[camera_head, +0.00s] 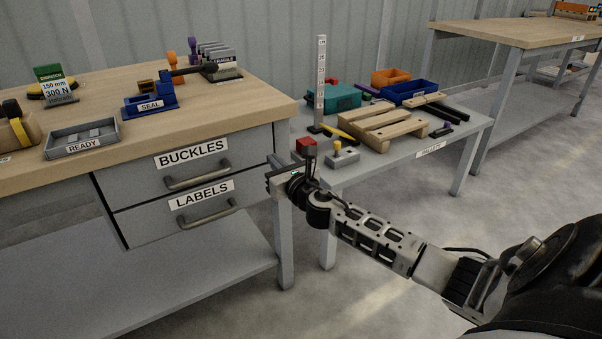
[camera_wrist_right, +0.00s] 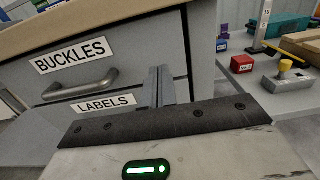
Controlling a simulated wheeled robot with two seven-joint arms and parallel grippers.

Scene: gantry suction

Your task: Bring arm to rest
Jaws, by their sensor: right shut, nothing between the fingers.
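My right arm reaches in from the lower right of the head view. Its gripper (camera_head: 271,176) is in front of the right end of the drawer unit, near the corner between the two tables. In the right wrist view the two fingers (camera_wrist_right: 158,86) are together with nothing between them. They point toward the grey drawer fronts, right of the BUCKLES handle (camera_wrist_right: 82,84) and above the LABELS sign (camera_wrist_right: 104,103). Both drawers look shut. My left gripper is not in view.
The wooden workbench (camera_head: 245,102) holds the READY tray (camera_head: 82,139) and the SEAL holder (camera_head: 150,106). The grey pallet table (camera_head: 400,157) carries a wooden pallet (camera_head: 376,128), a red block (camera_head: 306,147) and a yellow-knobbed device (camera_head: 344,158). Open floor (camera_head: 360,300) lies below my arm.

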